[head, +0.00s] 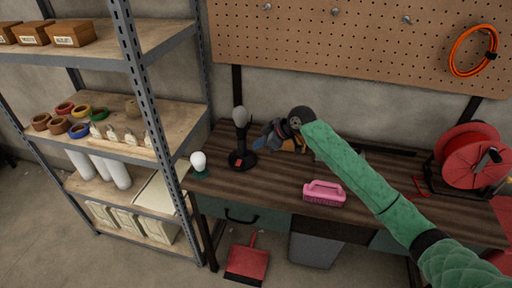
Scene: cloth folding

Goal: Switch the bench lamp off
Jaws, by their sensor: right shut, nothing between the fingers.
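The bench lamp (241,136) stands upright near the left end of the dark wooden bench. It has a black stem and round base, a greyish head on top, and a small red patch on the front of the base. The head looks dull grey. My right gripper (260,143) is just to the right of the lamp's stem, at about mid-height. It is shut with nothing in it. I cannot tell whether its fingertips touch the lamp. My left gripper is out of view.
A pink brush (324,193) lies on the bench front. A white-topped object with a green base (198,163) stands at the left corner. A red cable reel (470,160) is at the right. A metal shelf (140,90) stands close on the left.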

